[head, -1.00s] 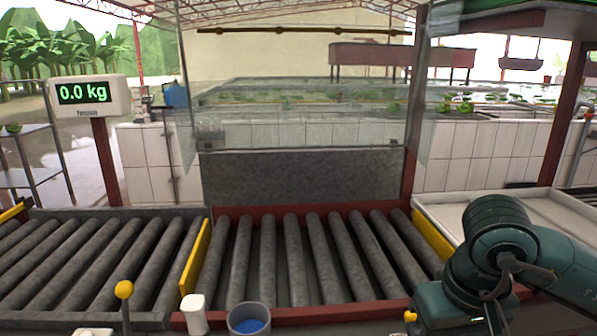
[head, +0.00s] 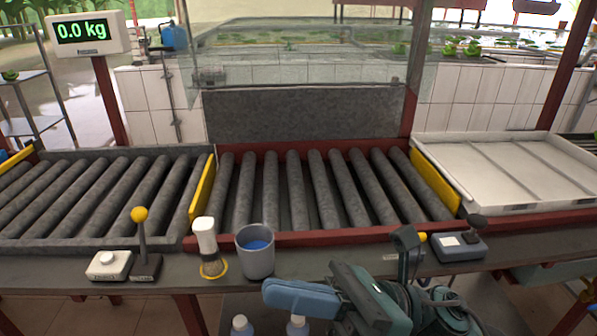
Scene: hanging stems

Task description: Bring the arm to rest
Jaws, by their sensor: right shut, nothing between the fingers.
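My right arm shows at the lower right of the head view, low in front of the counter. Its gripper (head: 280,293) points left, in front of the counter's front edge and below the grey cup. It is shut and holds nothing. My left gripper is not in view.
On the counter's front ledge stand a grey cup with blue inside (head: 255,252), a white-handled brush (head: 209,248), a yellow-knobbed lever (head: 142,240) and a small control box (head: 459,246). Roller beds (head: 300,190) lie behind, with an empty white tray (head: 520,170) at right. The scale display (head: 85,33) reads 0.0 kg.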

